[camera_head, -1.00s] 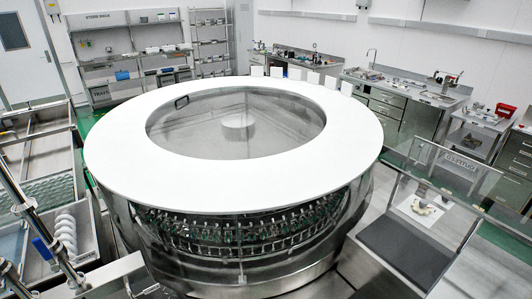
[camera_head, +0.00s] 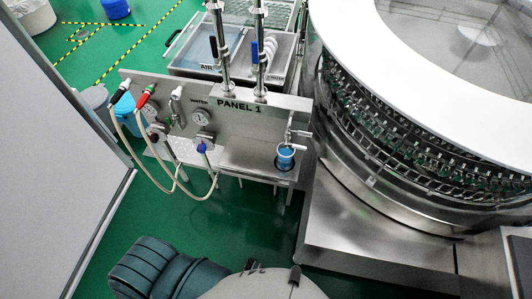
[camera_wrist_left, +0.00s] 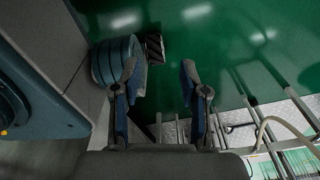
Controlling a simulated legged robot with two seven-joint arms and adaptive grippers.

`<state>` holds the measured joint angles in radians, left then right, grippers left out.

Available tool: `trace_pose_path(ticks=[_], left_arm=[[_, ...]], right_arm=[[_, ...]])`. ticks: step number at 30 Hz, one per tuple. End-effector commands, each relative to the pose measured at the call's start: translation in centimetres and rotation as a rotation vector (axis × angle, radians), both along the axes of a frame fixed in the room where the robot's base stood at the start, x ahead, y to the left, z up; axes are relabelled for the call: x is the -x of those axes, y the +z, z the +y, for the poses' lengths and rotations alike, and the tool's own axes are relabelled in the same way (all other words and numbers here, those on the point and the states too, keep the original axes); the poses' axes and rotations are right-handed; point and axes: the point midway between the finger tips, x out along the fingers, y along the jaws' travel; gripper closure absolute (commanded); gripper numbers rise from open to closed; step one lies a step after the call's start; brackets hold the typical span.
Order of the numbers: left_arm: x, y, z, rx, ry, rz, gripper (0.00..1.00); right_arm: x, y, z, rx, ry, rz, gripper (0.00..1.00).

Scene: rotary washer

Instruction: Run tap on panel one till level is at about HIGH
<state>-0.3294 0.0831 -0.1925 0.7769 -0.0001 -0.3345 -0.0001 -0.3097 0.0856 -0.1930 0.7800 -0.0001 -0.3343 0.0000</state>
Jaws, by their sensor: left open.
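Panel 1 (camera_head: 180,101) is a steel panel left of the washer in the head view, with gauges, valves and hoses. At its right end a metal tap (camera_head: 291,134) stands above a blue cup (camera_head: 285,158) on a small steel shelf. The level in the cup and any HIGH mark are too small to read. My left gripper (camera_wrist_left: 162,78) is open and empty in the left wrist view, over the green floor, with nothing between its fingers. It is well away from the tap. My right gripper is not in view.
The rotary washer (camera_head: 420,60) fills the right side of the head view. Pale hoses (camera_head: 130,145) loop down from the panel. A pale wall-like surface (camera_head: 50,150) stands at the left. Green floor (camera_head: 235,225) is clear in front of the panel.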

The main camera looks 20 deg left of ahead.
Motion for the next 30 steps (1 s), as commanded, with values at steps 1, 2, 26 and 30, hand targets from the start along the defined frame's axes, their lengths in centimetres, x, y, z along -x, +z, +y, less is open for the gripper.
trace_pose_path(ticks=[1, 2, 26, 30], left_arm=[[-0.1, 0.0, 0.0, 0.000, 0.000, -0.001, 0.56], [-0.1, 0.0, -0.1, 0.000, 0.000, -0.001, 0.56], [-24.3, 19.3, -3.9, -0.234, -0.650, -0.697, 0.56], [-31.5, 34.1, -6.5, -0.494, -0.936, -1.027, 0.56]], right_arm=[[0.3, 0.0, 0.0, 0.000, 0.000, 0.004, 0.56], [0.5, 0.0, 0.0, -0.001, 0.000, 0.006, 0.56], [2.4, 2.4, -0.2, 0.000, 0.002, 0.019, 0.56], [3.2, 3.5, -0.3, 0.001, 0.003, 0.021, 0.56]])
